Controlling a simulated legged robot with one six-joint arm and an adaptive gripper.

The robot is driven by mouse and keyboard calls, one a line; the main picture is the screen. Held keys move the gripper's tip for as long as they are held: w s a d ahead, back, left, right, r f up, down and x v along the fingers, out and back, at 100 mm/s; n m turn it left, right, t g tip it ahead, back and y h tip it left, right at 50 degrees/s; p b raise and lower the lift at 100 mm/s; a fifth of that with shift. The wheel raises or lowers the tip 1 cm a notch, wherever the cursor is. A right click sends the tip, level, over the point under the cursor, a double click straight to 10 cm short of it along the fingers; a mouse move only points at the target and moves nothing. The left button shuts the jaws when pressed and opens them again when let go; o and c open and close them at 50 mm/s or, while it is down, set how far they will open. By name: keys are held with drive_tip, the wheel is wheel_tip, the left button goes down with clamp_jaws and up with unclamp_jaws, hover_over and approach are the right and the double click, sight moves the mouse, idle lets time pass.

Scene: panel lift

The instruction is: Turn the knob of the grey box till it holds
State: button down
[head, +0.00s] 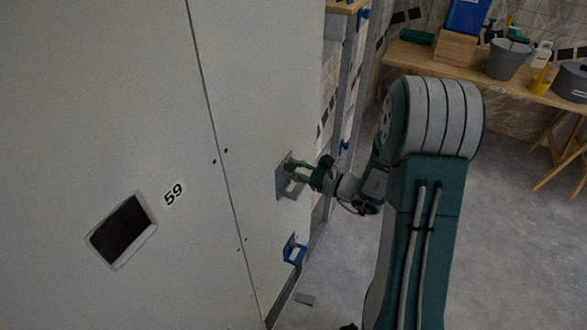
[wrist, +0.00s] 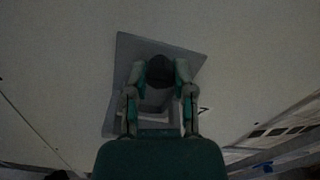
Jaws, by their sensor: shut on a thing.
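The grey box (head: 284,188) is a small plate-like housing on the large pale panel, near the panel's right edge in the head view. In the wrist view the grey box (wrist: 124,76) sits tilted behind my fingers. My gripper (head: 291,168) reaches it from the right. In the wrist view my gripper (wrist: 160,72) has its two green fingers on either side of a dark round knob (wrist: 159,70) and is shut on it. The fingers hide the knob's sides, and its turn angle cannot be told.
The pale panel (head: 110,90) has a dark window (head: 122,232), a label "59" and a vertical seam. A blue bracket (head: 293,250) is low on the panel. A wooden workbench (head: 430,60) with a bucket (head: 508,60) stands at the back right.

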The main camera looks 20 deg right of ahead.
drive_tip(key=shift+f+m, duration=0.2)
drive_tip(key=shift+m, duration=0.1)
drive_tip(key=shift+c, duration=2.2)
unclamp_jaws()
drive_tip(key=shift+r, duration=0.1)
drive_tip(key=v, duration=1.2)
drive_tip(key=shift+w, duration=0.1)
